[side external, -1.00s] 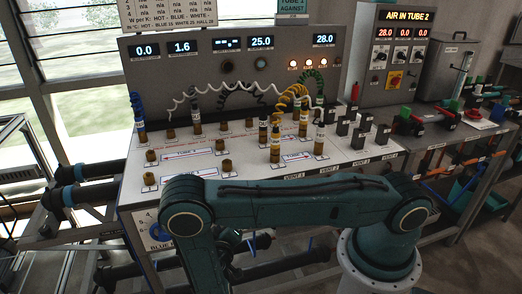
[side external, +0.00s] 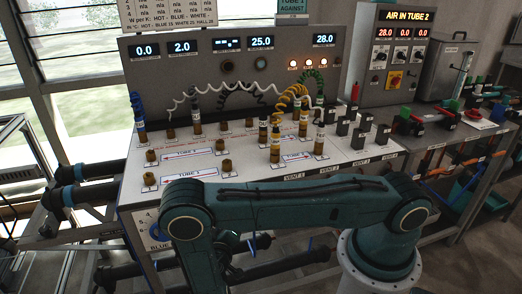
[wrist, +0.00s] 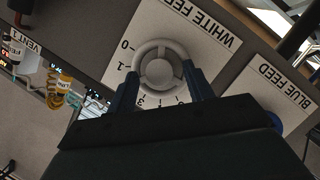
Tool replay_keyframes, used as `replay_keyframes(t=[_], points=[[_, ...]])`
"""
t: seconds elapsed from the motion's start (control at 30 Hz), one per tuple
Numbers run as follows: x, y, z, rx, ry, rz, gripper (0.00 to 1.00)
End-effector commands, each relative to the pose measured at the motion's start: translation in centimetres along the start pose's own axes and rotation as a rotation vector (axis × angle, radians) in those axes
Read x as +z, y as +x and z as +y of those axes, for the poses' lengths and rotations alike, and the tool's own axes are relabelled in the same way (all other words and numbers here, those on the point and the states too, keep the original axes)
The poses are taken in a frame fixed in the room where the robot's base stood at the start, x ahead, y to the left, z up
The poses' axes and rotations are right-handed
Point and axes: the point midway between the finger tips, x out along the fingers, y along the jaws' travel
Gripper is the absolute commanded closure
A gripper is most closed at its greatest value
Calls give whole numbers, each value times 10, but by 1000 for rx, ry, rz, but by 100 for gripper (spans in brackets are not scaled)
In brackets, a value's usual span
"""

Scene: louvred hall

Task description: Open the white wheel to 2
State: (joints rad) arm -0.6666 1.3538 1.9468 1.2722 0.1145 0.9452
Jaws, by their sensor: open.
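The white wheel (wrist: 160,69) is a round, spoked handwheel on a white plate (wrist: 205,42) lettered WHITE FEED in the wrist view. Scale marks 0, 1 and 3 show around it; the spot between 1 and 3 is behind a finger. I cannot make out a pointer on the wheel. My gripper (wrist: 160,75) is open, with one dark blue finger on each side of the wheel's lower half; whether they touch the rim is unclear. In the side view the wheel and gripper are hidden behind my arm. The second display (side external: 182,47) there reads 2.0.
A BLUE FEED plate (wrist: 285,90) lies right of the white one in the wrist view. In the side view, the bench top (side external: 240,165) carries several brass fittings, a yellow coiled hose (side external: 283,100) and dark vent blocks above my arm.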

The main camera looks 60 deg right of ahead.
Motion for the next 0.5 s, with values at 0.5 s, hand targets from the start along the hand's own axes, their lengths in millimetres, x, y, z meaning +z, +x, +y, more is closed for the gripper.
replay_keyframes(t=[0.5], points=[[-1,-47,-1,-3,-1,2,48]])
